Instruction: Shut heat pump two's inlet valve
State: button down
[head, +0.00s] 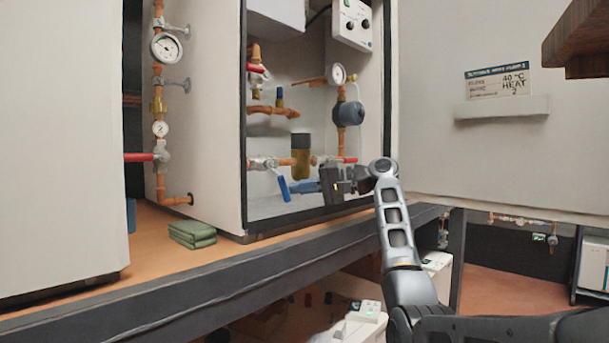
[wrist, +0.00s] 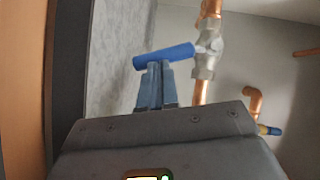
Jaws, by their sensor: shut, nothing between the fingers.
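A valve with a blue lever (head: 283,188) sits on a copper pipe low in the open cabinet. In the head view the lever hangs down, across the horizontal pipe. In the wrist view the blue lever (wrist: 164,56) stands out roughly square to its pipe from a silver valve body (wrist: 205,62). My gripper (head: 292,187) reaches in from the right, its blue-grey fingers beside the lever. In the wrist view the fingers (wrist: 155,68) are together, their tips at the lever's underside. I cannot tell whether they touch it. No label on this valve is legible.
A pressure gauge (head: 166,47) and red-levered valve (head: 148,157) are on the cabinet's outer left side. Folded green cloth (head: 192,235) lies on the bench.

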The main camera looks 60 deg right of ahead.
jog(key=shift+w+a+f+m, duration=0.2)
jog(key=shift+a+m, duration=0.1)
jog(key=shift+a, duration=0.2)
jog(key=shift+w+a+f+p, duration=0.1)
jog(key=shift+a+f+p, duration=0.2)
jog(key=shift+p, duration=0.1)
